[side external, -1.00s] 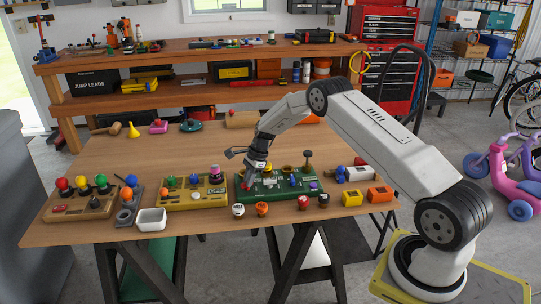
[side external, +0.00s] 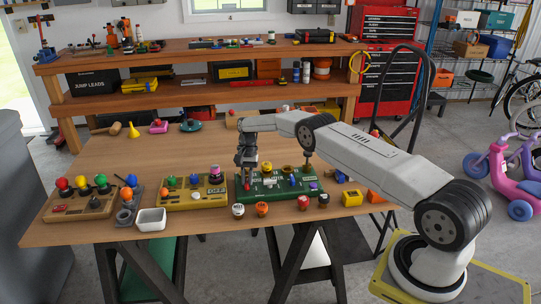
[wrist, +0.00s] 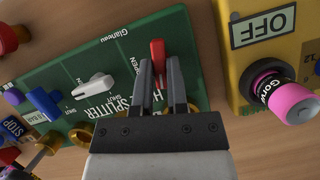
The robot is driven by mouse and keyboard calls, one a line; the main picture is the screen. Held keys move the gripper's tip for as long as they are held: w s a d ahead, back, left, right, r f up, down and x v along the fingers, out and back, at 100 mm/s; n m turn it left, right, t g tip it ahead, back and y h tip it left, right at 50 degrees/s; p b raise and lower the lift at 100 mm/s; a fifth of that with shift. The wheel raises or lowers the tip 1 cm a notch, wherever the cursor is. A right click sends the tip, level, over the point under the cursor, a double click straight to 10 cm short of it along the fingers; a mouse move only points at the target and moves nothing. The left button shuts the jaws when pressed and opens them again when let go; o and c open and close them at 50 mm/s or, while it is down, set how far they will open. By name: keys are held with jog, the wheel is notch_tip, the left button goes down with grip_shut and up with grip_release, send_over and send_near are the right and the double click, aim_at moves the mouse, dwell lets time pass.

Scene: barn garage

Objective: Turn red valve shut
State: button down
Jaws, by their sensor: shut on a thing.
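The red valve (wrist: 157,50) is a small lever on the green board (wrist: 65,65), near the board's edge in the wrist view. My gripper (wrist: 160,68) has its two dark fingers on either side of the red lever and is shut on it. The lever points towards the top of the wrist view. OPEN is printed to its left; lettering beside the lever is partly hidden by the fingers. In the side view my gripper (side external: 246,172) points down at the left end of the green board (side external: 278,197), largely hiding the valve.
A white lever (wrist: 95,87) and a blue valve (wrist: 42,102) sit on the same board. A yellow panel (side external: 192,196) with knobs stands close to the left. The table's back middle is clear.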

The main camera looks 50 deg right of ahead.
jog(key=shift+n+g+h, duration=0.3)
jog(key=shift+n+h, duration=0.1)
jog(key=shift+n, duration=1)
jog(key=c, duration=0.6)
grip_release()
jog(key=shift+c, duration=0.2)
jog(key=shift+r, duration=0.1)
